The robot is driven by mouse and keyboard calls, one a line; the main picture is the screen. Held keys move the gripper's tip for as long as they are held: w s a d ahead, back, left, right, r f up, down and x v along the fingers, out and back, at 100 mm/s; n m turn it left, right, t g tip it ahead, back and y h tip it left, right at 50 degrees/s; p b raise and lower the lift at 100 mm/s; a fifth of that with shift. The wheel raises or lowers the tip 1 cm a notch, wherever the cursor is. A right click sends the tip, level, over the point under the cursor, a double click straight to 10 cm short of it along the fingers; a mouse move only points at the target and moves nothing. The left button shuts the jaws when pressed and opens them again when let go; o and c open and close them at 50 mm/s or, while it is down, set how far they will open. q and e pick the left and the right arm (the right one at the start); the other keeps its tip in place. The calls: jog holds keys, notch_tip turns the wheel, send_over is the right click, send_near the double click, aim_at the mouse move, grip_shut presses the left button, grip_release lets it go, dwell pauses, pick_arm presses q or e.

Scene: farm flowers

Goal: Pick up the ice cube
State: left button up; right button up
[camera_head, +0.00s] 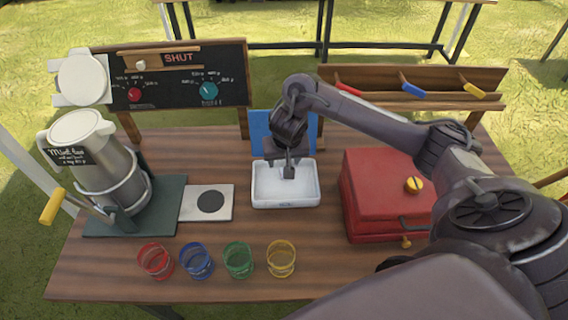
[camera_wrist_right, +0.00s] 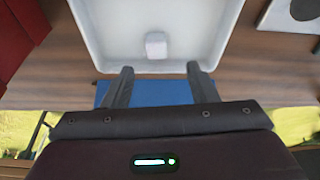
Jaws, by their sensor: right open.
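The ice cube (camera_wrist_right: 156,45) is a small pale block on the floor of a white tray (camera_wrist_right: 108,40), seen in the right wrist view. The tray (camera_head: 285,202) also shows in the head view, in the middle of the table. My right gripper (camera_head: 289,174) is over the tray there and hides the cube. In the right wrist view its two fingers (camera_wrist_right: 158,72) are apart with nothing between them. The cube lies beyond the fingertips, roughly in line with the gap between them. My left gripper is not in view.
A red box (camera_head: 375,175) stands right of the tray. A white plate with a dark disc (camera_head: 222,208) and a metal jug (camera_head: 105,165) are to the left. Several coloured glasses, such as the yellow one (camera_head: 281,262), stand in front. A blue panel (camera_head: 260,130) is behind the tray.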

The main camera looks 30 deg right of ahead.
jog(key=b+x, duration=0.2)
jog(key=x, duration=0.1)
jog(key=shift+s+f, duration=0.2)
jog(key=shift+f, duration=0.05)
jog(key=x, duration=0.3)
jog(key=shift+w+d+f, duration=0.15)
jog(key=shift+w+d, duration=0.1)
jog(key=shift+c, duration=0.4)
jog(key=c, duration=0.5)
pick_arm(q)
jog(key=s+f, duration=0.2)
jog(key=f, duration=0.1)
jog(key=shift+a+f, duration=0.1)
pick_arm(e)
jog(key=c, duration=0.5)
